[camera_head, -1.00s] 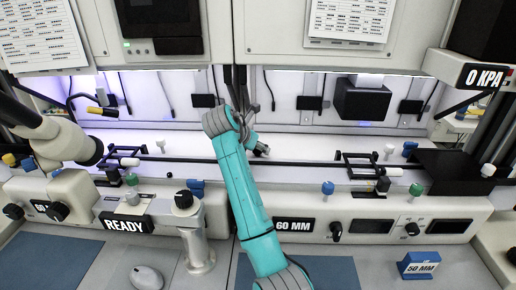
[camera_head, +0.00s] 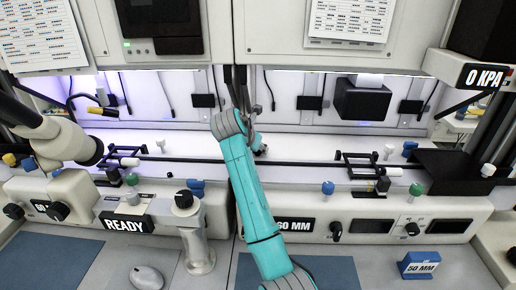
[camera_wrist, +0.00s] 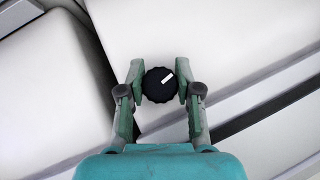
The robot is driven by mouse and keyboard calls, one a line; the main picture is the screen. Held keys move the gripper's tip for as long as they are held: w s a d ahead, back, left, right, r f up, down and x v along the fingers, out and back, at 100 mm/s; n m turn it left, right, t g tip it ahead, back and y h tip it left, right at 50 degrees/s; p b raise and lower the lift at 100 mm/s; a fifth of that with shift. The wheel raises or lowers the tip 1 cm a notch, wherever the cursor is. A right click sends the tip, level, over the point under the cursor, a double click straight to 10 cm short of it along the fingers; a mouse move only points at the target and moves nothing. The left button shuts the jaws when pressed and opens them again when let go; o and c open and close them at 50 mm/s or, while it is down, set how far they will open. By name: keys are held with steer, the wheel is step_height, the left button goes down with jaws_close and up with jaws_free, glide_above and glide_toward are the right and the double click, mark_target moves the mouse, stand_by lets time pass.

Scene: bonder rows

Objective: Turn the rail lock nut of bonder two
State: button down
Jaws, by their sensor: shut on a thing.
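A black knurled round nut (camera_wrist: 158,92) with a white index mark shows in the wrist view, set above pale surfaces. The mark points to the upper right. My gripper (camera_wrist: 159,85) has one finger on each side of the nut and is shut on it. In the head view my teal arm reaches in over the bench, and its wrist and forearm hide the nut and most of the gripper.
A rail (camera_head: 300,165) runs across the pale bench, with a black clamp frame (camera_head: 365,163) on it. A blue knob (camera_head: 328,188) and a 60 MM sign (camera_head: 296,225) stand at the front. A READY sign (camera_head: 124,226) is at left. A black box-shaped head (camera_head: 362,102) hangs at the back.

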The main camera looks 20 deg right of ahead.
steer(key=shift+n+t+y, duration=0.5)
steer(key=shift+n+y, duration=0.2)
steer(key=shift+n, duration=0.3)
steer(key=c, duration=0.8)
jaws_free()
steer(key=shift+o, duration=0.2)
steer(key=v, duration=1.1)
steer(key=shift+s+a+r, duration=0.15)
steer(key=shift+a+r, duration=0.05)
steer(key=shift+r, duration=0.15)
steer(key=shift+s, duration=0.1)
